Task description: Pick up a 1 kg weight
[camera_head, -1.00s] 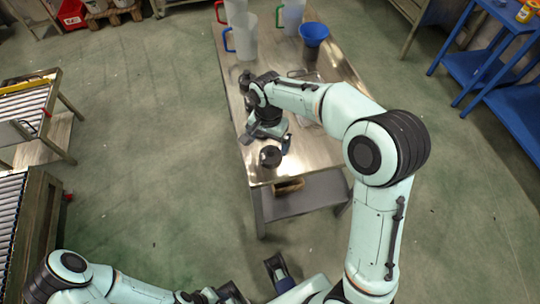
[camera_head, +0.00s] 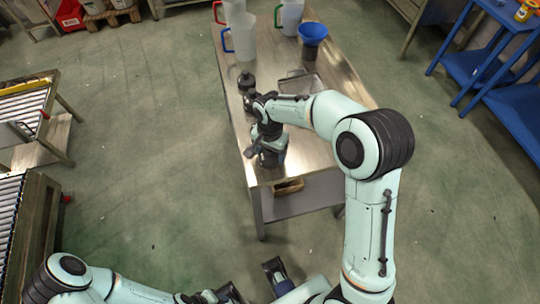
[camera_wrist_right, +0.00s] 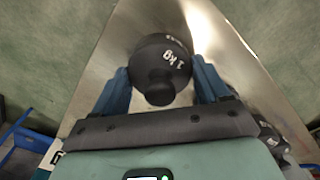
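The 1 kg weight (camera_wrist_right: 160,65), dark grey with a knob and white "1 kg" lettering, stands on the metal table (camera_head: 318,160) near its front end. In the right wrist view it sits between the two blue fingers of my right gripper (camera_wrist_right: 160,82), which are spread on either side of it; firm contact is not visible. In the head view my right gripper (camera_head: 268,157) is low over the weight and mostly hides it. My left gripper (camera_head: 253,282) is at the bottom, away from the table, with its fingers apart and empty.
Other dark weights (camera_head: 246,82) stand farther back along the table's left side. A metal tray (camera_head: 300,82), jugs (camera_head: 244,40) and a blue funnel (camera_head: 313,33) are behind. A blue shelf (camera_head: 490,75) stands at right, roller conveyors (camera_head: 20,105) at left.

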